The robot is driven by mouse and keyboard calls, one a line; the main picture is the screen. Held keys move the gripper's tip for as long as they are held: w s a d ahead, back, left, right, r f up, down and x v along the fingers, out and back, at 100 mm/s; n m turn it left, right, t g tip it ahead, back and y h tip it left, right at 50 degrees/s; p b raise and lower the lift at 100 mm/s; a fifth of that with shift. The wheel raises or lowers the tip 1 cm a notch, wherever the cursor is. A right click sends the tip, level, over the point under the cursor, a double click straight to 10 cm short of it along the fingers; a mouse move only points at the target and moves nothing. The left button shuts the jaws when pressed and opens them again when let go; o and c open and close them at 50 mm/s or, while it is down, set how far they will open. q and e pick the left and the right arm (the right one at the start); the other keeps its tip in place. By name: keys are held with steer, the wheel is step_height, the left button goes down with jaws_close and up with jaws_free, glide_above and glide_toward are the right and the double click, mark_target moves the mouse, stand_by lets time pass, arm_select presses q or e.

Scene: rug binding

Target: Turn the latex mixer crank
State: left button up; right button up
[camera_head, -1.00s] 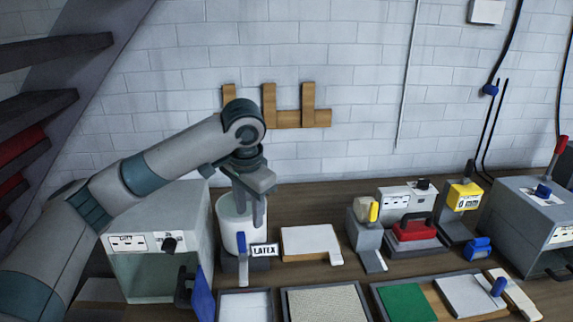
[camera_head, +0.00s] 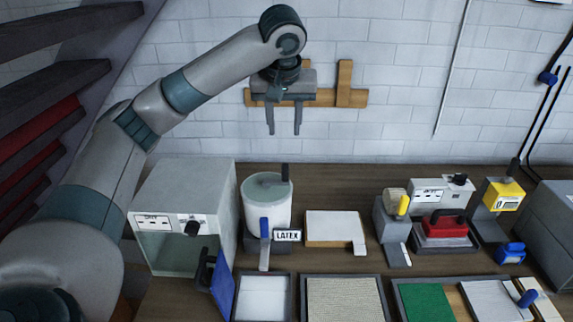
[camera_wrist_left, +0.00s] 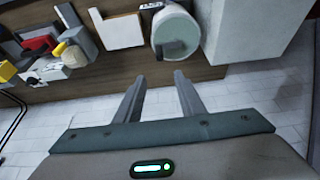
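The latex mixer (camera_head: 267,208) is a white cylinder beside a "LATEX" label (camera_head: 287,236). Its top is open, with grey inside and a dark upright crank handle (camera_head: 285,172) at the right of the rim. A blue-handled lever (camera_head: 264,228) stands at its front. My left gripper (camera_head: 284,133) hangs above and behind the mixer, fingers down, apart and empty. In the left wrist view the gripper's fingers (camera_wrist_left: 158,82) are spread, and the mixer (camera_wrist_left: 176,32) lies beyond them, apart from them. My right gripper is not in view.
A grey box with a glass front (camera_head: 180,215) and blue handle stands close left of the mixer. A white pad on a board (camera_head: 333,227) lies to its right. Trays (camera_head: 345,278) line the front; small machines (camera_head: 440,215) stand further right.

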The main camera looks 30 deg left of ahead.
mark_target(285, 164)
arm_select(q)
steer(key=p+x, duration=0.4)
steer(key=x, duration=1.3)
steer(key=shift+f, duration=0.25)
jaws_close()
